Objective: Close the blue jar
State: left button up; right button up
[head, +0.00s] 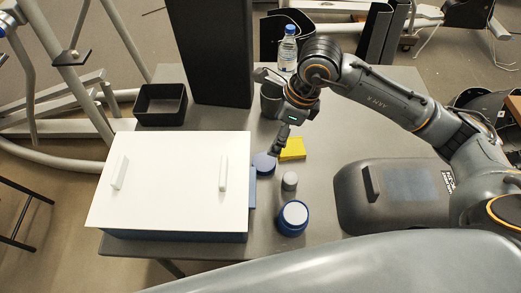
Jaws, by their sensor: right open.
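The blue jar (293,217) stands upright near the front edge of the table, with a blue rim around a pale round top. I cannot tell if that top is an opening or a cover. A flat blue-grey round piece (264,163), which looks like a lid, lies on the table behind and left of the jar. My right gripper (275,151) is open and points down at the far edge of this round piece. I cannot tell whether it touches it. Its fingers are small in view. My left gripper is not in view.
A small grey cylinder (290,181) stands between the round piece and the jar. A yellow block (293,149) lies beside my right gripper. A large white-lidded box (180,178) fills the left, and a dark grey case (390,197) the right. A bottle (287,50) stands behind.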

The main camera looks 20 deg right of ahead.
send_over(267, 162)
notch_tip(267, 162, down, 8)
jog(key=shift+s+r+p, duration=0.1)
jog(key=shift+r+p, duration=0.05)
jog(key=shift+p, duration=0.2)
jog(key=shift+f, duration=0.3)
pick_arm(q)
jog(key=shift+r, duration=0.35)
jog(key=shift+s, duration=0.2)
